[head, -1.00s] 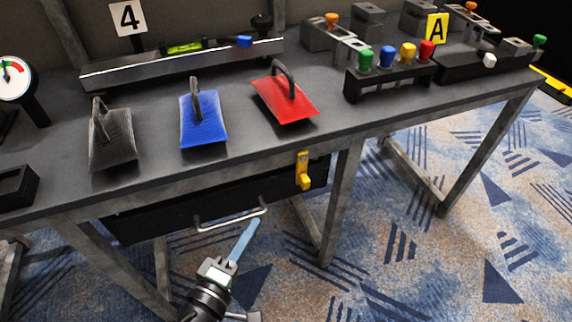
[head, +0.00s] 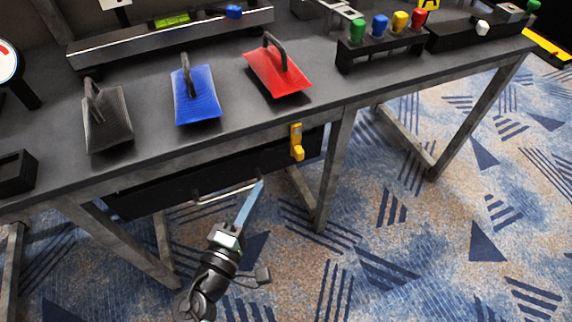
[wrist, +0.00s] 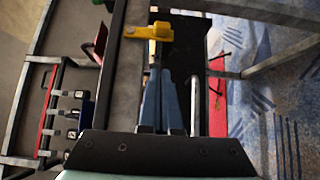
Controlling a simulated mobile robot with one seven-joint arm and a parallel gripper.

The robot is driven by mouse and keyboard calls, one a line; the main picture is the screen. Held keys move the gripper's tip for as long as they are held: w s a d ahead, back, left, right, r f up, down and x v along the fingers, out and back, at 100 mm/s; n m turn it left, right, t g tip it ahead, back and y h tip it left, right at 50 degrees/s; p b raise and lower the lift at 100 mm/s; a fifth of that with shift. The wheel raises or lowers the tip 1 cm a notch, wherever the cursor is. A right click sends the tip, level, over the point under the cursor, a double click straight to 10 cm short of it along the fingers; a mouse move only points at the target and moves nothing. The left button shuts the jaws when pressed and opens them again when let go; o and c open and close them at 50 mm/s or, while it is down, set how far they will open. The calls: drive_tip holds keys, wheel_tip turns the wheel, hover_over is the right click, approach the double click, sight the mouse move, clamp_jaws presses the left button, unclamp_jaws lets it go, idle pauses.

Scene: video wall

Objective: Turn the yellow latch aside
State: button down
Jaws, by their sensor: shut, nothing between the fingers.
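The yellow latch (head: 297,142) hangs upright at the table's front edge, over the right end of the black drawer (head: 240,165). It also shows in the wrist view (wrist: 150,32), ahead of my fingertips. My gripper (head: 261,185) has long blue fingers, which are together and empty. In the head view it is below and left of the latch, apart from it, in front of the drawer handle (head: 205,198). In the wrist view the blue fingers (wrist: 161,72) point towards the latch.
Grey, blue (head: 196,95) and red (head: 277,72) handled plates lie on the table above the drawer. A table leg (head: 335,170) stands right of the latch. A rack with coloured knobs (head: 380,50) is farther right. The carpet in front is open.

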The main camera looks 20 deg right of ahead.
sight(294, 153)
drive_tip(key=w+d, duration=0.1)
drive_tip(key=d, duration=0.1)
drive_tip(key=w+d+b, duration=0.1)
drive_tip(key=w+d, duration=0.1)
drive_tip(key=d, duration=0.1)
drive_tip(key=w+d, duration=0.1)
drive_tip(key=d, duration=0.1)
drive_tip(key=shift+w+d, duration=0.3)
drive_tip(key=shift+w, duration=0.1)
drive_tip(key=shift+d, duration=0.45)
drive_tip(key=shift+f+b, duration=0.15)
drive_tip(key=shift+b, duration=0.3)
drive_tip(key=shift+f+b, duration=0.1)
drive_tip(key=shift+b, duration=0.3)
drive_tip(key=shift+d, duration=0.15)
